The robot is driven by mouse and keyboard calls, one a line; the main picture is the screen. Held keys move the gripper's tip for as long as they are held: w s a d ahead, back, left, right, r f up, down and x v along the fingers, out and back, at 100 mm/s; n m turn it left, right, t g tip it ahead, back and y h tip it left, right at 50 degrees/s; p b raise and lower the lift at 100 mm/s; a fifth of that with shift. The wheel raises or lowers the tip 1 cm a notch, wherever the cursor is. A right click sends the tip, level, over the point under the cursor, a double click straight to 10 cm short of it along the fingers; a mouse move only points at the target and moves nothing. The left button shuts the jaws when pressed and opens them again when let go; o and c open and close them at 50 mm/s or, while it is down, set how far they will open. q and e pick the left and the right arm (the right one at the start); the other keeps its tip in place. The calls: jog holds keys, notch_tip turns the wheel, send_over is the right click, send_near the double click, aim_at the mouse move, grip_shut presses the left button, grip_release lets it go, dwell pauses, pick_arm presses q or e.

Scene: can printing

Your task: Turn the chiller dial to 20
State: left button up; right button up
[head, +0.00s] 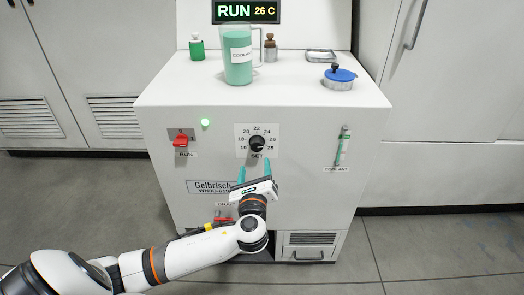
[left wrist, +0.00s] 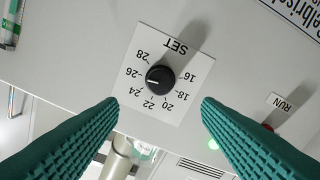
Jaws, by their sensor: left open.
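The chiller dial (head: 257,143) is a round black knob on a white plate marked SET, on the front of the white chiller (head: 300,200). In the left wrist view the knob (left wrist: 160,79) carries a white mark that points at about 26. The scale runs from 16 to 28. My left gripper (head: 255,170) is open, with its teal fingers pointing at the panel just below the dial. In the left wrist view the fingertips (left wrist: 160,104) stand wide on either side, apart from the knob. The display (head: 246,11) reads RUN 26 C. My right gripper is not in view.
A red RUN switch (head: 181,141) and a lit green lamp (head: 205,122) are left of the dial. A coolant gauge (head: 343,146) is to the right. On top stand a coolant jug (head: 238,60), small bottles and a blue-lidded jar (head: 339,78).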

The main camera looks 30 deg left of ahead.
aim_at(256, 147)
pick_arm(q)
jog(key=x, duration=1)
jog(key=shift+b, duration=0.4)
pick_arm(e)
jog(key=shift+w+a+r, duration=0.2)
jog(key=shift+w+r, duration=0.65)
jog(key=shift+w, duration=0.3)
pick_arm(q)
jog(key=c, duration=1)
jog(key=shift+f, duration=0.1)
jog(key=shift+n, duration=0.3)
